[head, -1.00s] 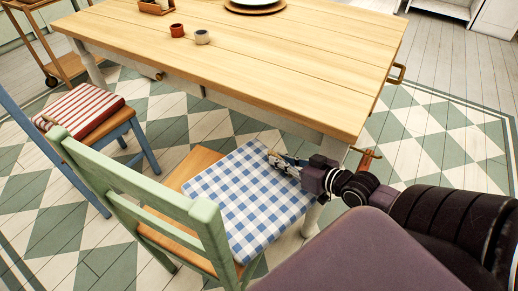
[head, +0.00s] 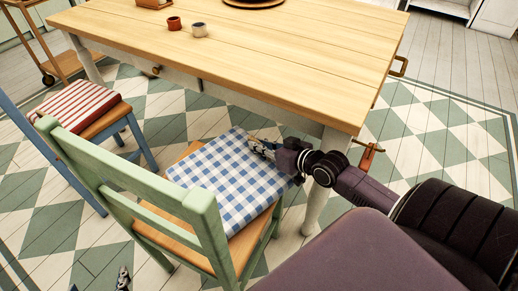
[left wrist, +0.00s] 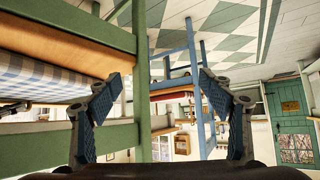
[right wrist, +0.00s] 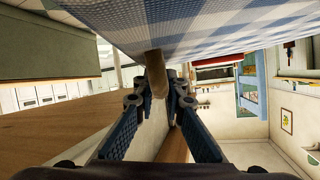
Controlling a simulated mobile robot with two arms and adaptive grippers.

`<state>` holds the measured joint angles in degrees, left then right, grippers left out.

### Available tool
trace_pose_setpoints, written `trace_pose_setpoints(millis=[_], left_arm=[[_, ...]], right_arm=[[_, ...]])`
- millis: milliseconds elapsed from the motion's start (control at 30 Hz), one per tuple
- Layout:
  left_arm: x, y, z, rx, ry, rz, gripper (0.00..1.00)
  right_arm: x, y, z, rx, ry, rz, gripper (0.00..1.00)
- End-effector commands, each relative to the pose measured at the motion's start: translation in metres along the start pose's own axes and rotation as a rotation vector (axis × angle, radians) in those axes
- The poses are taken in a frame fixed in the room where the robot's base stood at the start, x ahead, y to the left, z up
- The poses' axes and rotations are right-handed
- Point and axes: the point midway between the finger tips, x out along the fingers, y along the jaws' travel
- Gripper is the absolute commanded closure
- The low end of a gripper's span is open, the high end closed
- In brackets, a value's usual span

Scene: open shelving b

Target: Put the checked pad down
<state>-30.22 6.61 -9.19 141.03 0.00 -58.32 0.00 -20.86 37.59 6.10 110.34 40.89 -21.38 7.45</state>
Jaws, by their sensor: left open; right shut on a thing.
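The blue-and-white checked pad (head: 228,180) lies over the seat of the green chair (head: 140,185), with bare wood showing along its near and far edges. I cannot tell if it rests fully on the seat. My right gripper (head: 262,147) is at the pad's far right edge. In the right wrist view its fingers (right wrist: 160,95) are shut on a short tan tab (right wrist: 156,75) at the edge of the pad (right wrist: 190,25). My left gripper (head: 123,279) is low beside the chair. The left wrist view shows it open and empty (left wrist: 160,95), with the pad (left wrist: 45,75) at left.
A blue chair (head: 125,130) with a red-striped pad (head: 80,108) is at left. Checked floor (head: 430,130) is clear at right.

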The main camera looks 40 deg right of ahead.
Motion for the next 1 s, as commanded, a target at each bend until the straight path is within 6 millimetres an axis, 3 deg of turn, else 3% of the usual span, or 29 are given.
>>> trace_pose_setpoints(millis=[200,467,500,667,1000], left_arm=[[0.004,0.004,-0.032,0.001,0.137,0.009,0.27],[0.003,0.005,-0.037,0.001,0.154,0.010,0.27],[0.003,0.005,-0.037,0.001,0.154,0.010,0.27],[0.003,0.005,-0.036,0.001,0.153,0.010,0.27],[0.003,0.005,-0.035,0.001,0.145,0.010,0.27]], right_arm=[[0.004,0.002,0.009,-0.004,0.004,0.000,1.00],[0.004,0.002,0.010,-0.004,0.003,0.000,1.00],[0.004,0.002,0.012,-0.006,-0.001,0.001,0.89],[0.004,0.002,0.011,-0.005,0.000,0.000,0.72],[0.002,0.002,0.011,-0.004,0.000,0.001,0.72]])
